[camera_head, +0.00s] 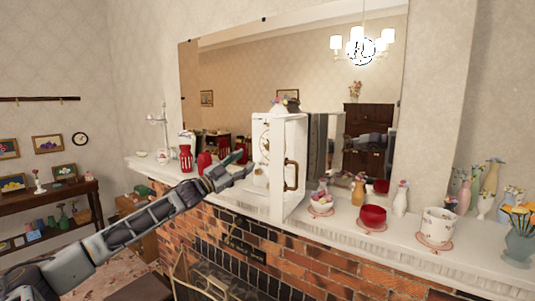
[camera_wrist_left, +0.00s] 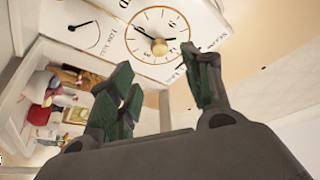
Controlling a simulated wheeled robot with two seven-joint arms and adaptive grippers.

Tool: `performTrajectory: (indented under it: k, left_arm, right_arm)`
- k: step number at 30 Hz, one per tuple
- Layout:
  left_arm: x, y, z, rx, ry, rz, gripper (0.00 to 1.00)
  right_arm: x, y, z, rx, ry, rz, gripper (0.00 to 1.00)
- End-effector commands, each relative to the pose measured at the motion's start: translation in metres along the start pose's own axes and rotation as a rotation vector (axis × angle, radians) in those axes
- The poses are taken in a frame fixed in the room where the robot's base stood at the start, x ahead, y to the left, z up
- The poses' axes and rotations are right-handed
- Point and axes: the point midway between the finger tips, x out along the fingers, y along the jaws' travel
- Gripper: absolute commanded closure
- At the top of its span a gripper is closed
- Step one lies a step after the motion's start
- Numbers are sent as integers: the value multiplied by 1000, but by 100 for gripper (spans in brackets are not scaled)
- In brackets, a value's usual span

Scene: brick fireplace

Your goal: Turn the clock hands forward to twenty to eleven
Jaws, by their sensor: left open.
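The clock is a white box-shaped case (camera_head: 290,150) on the mantel, with a brass handle on its side. Its dial (camera_head: 265,144) is seen very obliquely in the head view. In the left wrist view the round dial (camera_wrist_left: 178,21) shows tilted, with dark hands (camera_wrist_left: 145,34) and a brass centre knob (camera_wrist_left: 159,47). A smaller dial (camera_wrist_left: 85,36) with one dark hand lies beside it. I cannot read the time surely. My left gripper (camera_head: 243,164) is open and empty in front of the clock face; its fingers (camera_wrist_left: 158,90) appear apart, below the dial. My right gripper is out of view.
The mantel (camera_head: 330,217) holds a red-striped vase (camera_head: 186,158) left of the clock. Right of it stand a red bowl (camera_head: 372,217), a white pot (camera_head: 438,226) and several vases. A large mirror (camera_head: 230,80) rises behind. Brick (camera_head: 300,260) lies below.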

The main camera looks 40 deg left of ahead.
Motion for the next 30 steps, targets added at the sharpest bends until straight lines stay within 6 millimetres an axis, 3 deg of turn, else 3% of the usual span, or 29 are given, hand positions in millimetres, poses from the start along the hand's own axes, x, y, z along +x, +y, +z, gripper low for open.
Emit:
performTrajectory:
  k: [30]
  left_arm:
    - [38, -5, -4, -438, -70, -129, 51]
  right_arm:
    - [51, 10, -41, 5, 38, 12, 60]
